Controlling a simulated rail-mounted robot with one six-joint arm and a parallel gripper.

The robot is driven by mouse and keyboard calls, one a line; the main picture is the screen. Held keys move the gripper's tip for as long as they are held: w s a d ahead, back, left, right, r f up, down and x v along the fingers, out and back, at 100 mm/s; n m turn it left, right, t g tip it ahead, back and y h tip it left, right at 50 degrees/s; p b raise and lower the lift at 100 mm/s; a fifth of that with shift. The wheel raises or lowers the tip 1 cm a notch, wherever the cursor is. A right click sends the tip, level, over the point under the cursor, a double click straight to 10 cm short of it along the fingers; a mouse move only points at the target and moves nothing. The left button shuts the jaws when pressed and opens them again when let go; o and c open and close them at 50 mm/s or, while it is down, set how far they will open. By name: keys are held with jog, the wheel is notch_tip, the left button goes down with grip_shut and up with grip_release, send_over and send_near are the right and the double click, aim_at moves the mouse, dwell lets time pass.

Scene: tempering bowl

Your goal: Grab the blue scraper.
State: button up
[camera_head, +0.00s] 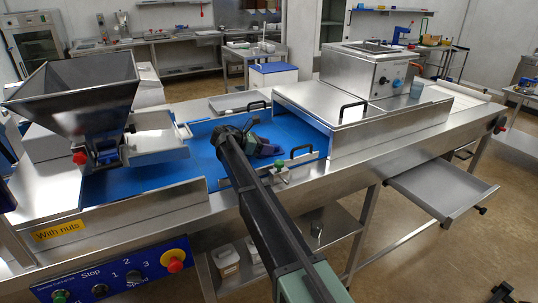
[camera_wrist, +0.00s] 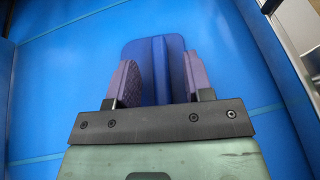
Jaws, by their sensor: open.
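The blue scraper (camera_wrist: 153,56), a flat dark blue plate with a raised middle rib, lies on the bright blue belt (camera_wrist: 60,60) in the wrist view. My gripper (camera_wrist: 158,78) is open, with one purple-grey finger on each side of the scraper. A narrow gap shows on the left; the right finger looks very close to the scraper's edge, and I cannot tell if it touches. The scraper's near end is hidden behind my gripper's body. In the head view my gripper (camera_head: 266,149) is low over the belt, and the scraper is hard to make out there.
The belt runs in a steel trough with raised side walls. A steel hopper (camera_head: 75,95) stands at the left and a steel housing (camera_head: 360,85) at the right.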

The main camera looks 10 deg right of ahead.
grip_shut()
jog(key=shift+r, duration=0.15)
notch_tip(320, 180, up, 20)
jog(key=p, duration=2)
